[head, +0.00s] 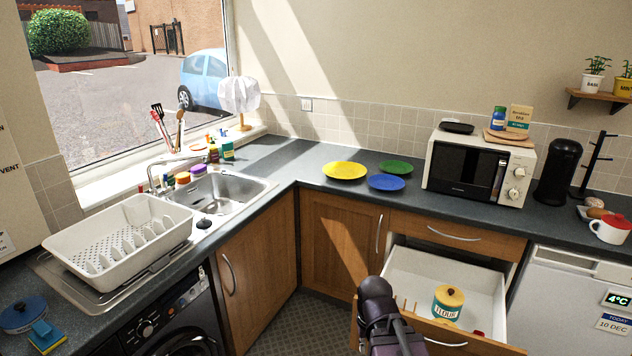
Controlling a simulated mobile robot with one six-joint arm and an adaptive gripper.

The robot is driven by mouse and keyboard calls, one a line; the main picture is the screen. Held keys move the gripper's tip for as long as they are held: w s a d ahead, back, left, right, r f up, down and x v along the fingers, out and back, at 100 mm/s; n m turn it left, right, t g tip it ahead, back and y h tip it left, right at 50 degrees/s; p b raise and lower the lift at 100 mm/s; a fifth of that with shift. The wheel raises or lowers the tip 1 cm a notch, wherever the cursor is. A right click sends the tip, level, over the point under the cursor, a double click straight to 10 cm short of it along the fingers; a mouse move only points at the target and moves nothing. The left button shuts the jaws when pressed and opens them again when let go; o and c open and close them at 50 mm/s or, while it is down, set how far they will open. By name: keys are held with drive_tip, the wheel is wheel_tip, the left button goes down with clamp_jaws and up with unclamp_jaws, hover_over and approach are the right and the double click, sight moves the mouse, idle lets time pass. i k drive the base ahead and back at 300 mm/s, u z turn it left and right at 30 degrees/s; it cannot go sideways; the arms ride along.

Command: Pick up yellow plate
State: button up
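The yellow plate (344,171) lies flat on the dark grey countertop (312,160) near the corner, left of the microwave. It is fully visible, with nothing on it. A blue plate (386,182) lies close to its right and nearer to me, and a green plate (396,167) lies farther right. A dark part of my arm shows at the bottom centre, low in front of the cabinets and well apart from the plate. No gripper fingers can be made out.
A white microwave (478,166) stands right of the plates. The sink (215,192) and white dish rack (118,240) are left. Below the counter, an open drawer (447,270) juts out, holding a flour jar (447,303). The counter between sink and yellow plate is clear.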

sight(342, 169)
drive_tip(key=u, duration=0.2)
drive_tip(key=k, duration=0.7)
drive_tip(key=u, duration=0.55)
drive_tip(key=i, duration=1.85)
drive_tip(key=z, duration=0.3)
drive_tip(key=i, duration=0.65)
drive_tip(key=z, duration=1)
drive_tip(key=i, duration=0.7)
drive_tip(key=z, duration=0.4)
